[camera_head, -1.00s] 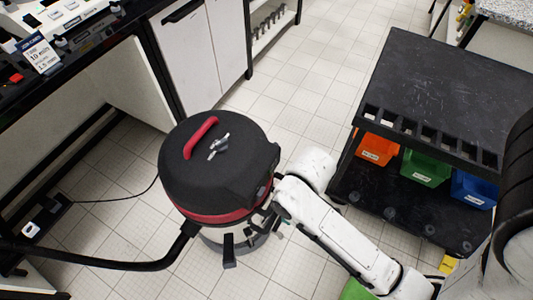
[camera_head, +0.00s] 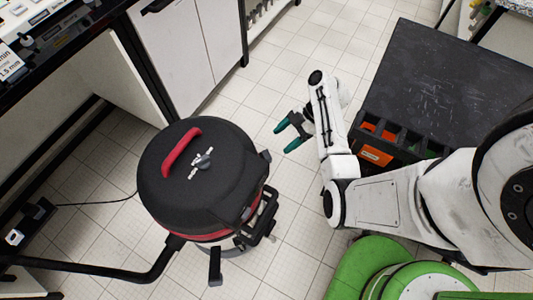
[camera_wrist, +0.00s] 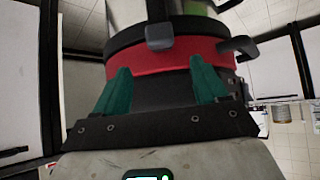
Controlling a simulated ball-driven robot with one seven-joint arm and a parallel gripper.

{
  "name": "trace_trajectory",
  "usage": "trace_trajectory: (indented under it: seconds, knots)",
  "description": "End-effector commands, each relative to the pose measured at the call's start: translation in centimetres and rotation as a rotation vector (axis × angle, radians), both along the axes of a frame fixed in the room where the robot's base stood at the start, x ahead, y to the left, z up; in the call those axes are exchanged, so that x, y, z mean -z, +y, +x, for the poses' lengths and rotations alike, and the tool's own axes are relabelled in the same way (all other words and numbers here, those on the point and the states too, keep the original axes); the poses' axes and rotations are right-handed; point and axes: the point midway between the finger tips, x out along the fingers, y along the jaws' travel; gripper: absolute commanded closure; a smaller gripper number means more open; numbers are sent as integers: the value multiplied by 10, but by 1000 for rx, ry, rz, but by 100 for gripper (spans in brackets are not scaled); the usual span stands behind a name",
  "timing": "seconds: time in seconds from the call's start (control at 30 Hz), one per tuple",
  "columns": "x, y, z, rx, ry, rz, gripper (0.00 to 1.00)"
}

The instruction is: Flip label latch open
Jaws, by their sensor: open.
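A vacuum cleaner with a round black lid (camera_head: 205,205) and red band stands on the floor in the head view. Small dark latch-like parts (camera_head: 266,156) show on its right rim; I cannot tell which is the label latch, and no label is readable. My gripper (camera_head: 283,139), with teal fingers, is open and empty, right of the lid and apart from it. In the wrist view the red band (camera_wrist: 185,60) and a dark latch-like block (camera_wrist: 158,38) lie beyond and between the open fingers (camera_wrist: 163,86).
A dark cart (camera_head: 440,80) with bins, one orange (camera_head: 376,155), stands to the right, close to my arm. The vacuum's black hose (camera_head: 110,268) runs left along the floor. A white cabinet (camera_head: 185,50) stands behind. Tiled floor is free between vacuum and cart.

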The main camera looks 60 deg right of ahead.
Motion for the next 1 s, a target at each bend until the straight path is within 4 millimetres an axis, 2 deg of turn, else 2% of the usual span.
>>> trace_trajectory:
  seconds: [0.3,0.5,0.7,0.97,1.0]
  knots:
    - [41,34,23,-4,6,2,28]
    - [60,49,34,-1,6,2,28]
    - [68,56,39,-1,6,0,28]
    - [69,56,39,0,6,-1,28]
    - [69,56,39,0,6,-1,31]
